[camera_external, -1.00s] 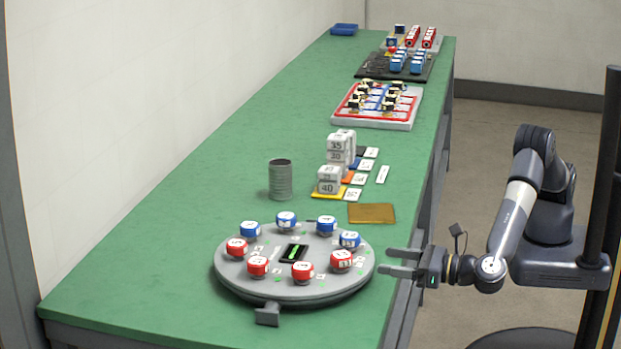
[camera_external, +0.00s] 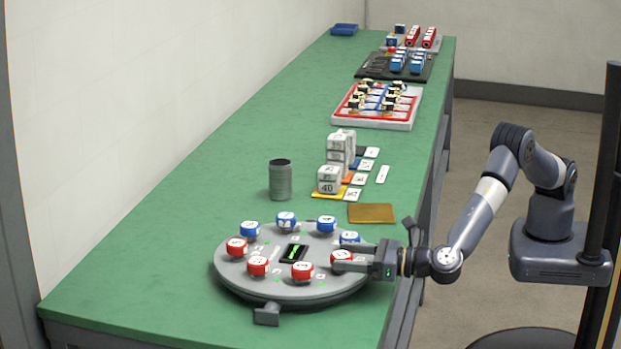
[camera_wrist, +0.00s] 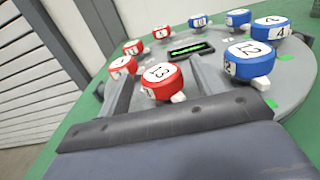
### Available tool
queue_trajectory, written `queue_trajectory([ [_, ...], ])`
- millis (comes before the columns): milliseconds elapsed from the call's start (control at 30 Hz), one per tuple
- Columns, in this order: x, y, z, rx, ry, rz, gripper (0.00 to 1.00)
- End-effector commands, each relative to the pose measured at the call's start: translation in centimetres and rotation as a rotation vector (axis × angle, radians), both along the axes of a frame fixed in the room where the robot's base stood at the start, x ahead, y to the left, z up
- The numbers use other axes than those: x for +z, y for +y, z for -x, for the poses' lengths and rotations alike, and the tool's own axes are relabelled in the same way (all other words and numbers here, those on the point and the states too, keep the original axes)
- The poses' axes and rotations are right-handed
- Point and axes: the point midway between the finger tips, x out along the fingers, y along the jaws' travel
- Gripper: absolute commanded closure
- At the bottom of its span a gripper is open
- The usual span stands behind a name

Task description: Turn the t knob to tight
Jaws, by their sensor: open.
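A grey round plate (camera_external: 232,279) on the green bench carries a ring of red and blue numbered caps. A dark grey block-like handle (camera_external: 267,315) juts from its front rim and may be the t knob; I cannot read a tight mark. My gripper (camera_external: 346,259) is open over the plate's right side, its fingers on either side of a red cap marked 13 (camera_wrist: 160,76). In the wrist view the two fingers (camera_wrist: 160,88) flank that cap, and I cannot tell whether they touch it. In the external view the fingers partly hide a red cap (camera_external: 340,254).
A blue cap marked 12 (camera_wrist: 250,58) stands close to the right finger. A small dark display (camera_external: 293,253) sits mid-plate. A grey cylinder (camera_external: 280,180), white numbered blocks (camera_external: 329,181) and a brown pad (camera_external: 371,213) stand farther back. The bench left of the plate is clear.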

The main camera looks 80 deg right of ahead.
Motion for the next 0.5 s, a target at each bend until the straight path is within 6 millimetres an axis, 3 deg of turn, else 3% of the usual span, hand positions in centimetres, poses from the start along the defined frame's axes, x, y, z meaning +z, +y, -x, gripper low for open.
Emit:
queue_trajectory([
  [300,-0.05,-0.01,-0.35,0.0,0.0,0.001,0.36],
  [500,-0.03,-0.01,-0.33,0.0,0.0,0.001,0.52],
])
